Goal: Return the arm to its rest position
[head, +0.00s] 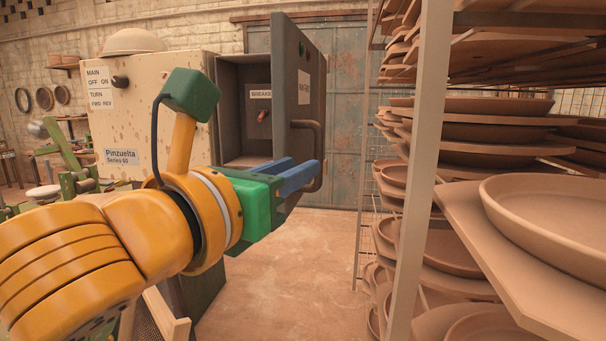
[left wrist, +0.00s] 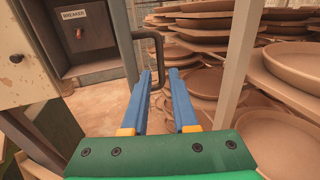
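My left gripper (head: 300,174) reaches in from the left on a yellow arm, its blue fingers pointing right. In the left wrist view its fingers (left wrist: 160,78) are apart, so it is open. The dark bar handle (head: 319,150) of the open cabinet door is at the fingertips. In the left wrist view the handle's lower part (left wrist: 160,62) shows in the gap between the fingers; I cannot tell whether they touch it. My right gripper is not in view.
The cabinet door (head: 300,75) stands open, showing a breaker switch (head: 262,116) inside. A speckled control box (head: 150,125) is left of it. A tall rack with several clay dishes (head: 560,215) and an upright post (head: 424,150) fill the right. Floor (head: 290,270) between is clear.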

